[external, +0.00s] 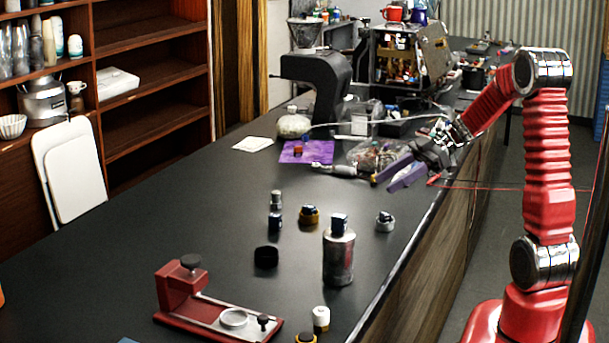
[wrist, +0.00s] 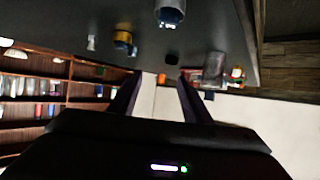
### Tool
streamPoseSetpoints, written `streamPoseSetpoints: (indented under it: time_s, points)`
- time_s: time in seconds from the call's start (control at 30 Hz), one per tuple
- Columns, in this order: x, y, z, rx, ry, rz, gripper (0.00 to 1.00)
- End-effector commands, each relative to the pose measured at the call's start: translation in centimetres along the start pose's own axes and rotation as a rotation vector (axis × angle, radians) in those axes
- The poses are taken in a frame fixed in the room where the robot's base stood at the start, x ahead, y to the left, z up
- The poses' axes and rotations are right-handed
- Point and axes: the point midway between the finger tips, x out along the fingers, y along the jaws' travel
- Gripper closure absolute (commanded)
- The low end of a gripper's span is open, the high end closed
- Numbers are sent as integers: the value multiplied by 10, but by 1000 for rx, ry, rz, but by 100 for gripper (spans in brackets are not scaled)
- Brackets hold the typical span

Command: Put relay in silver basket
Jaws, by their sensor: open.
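My gripper (external: 382,182) is raised above the counter's right edge, its purple fingers apart and nothing seen between them. In the wrist view its dark fingers (wrist: 158,82) are also spread and empty. No part can be surely told as the relay; small dark blue blocks are candidates. One is on a small silver round holder (external: 385,225), possibly the silver basket, below the gripper in the picture. Another is on a gold round holder (external: 308,218), and one tops a tall silver canister (external: 339,260). A dark blue block (external: 275,221) also stands by a small silver cylinder (external: 276,199).
A black ring (external: 266,257) and a red clamp-like stand (external: 182,290) are on the near counter. A purple mat (external: 292,155) with a small red piece and a dark grey machine (external: 318,80) are farther back. Bare counter lies at left.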

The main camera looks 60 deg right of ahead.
Motion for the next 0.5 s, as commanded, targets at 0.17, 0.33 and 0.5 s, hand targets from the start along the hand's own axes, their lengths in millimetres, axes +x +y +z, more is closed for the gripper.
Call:
streamPoseSetpoints:
  time_s: [0.17, 0.33, 0.5]
  points:
    - [0, 0, 0, -9, 0, 0, 56]
    - [-1, 19, 10, -65, -44, 74, 56]
    - [-8, 66, 25, -104, -102, 274, 56]
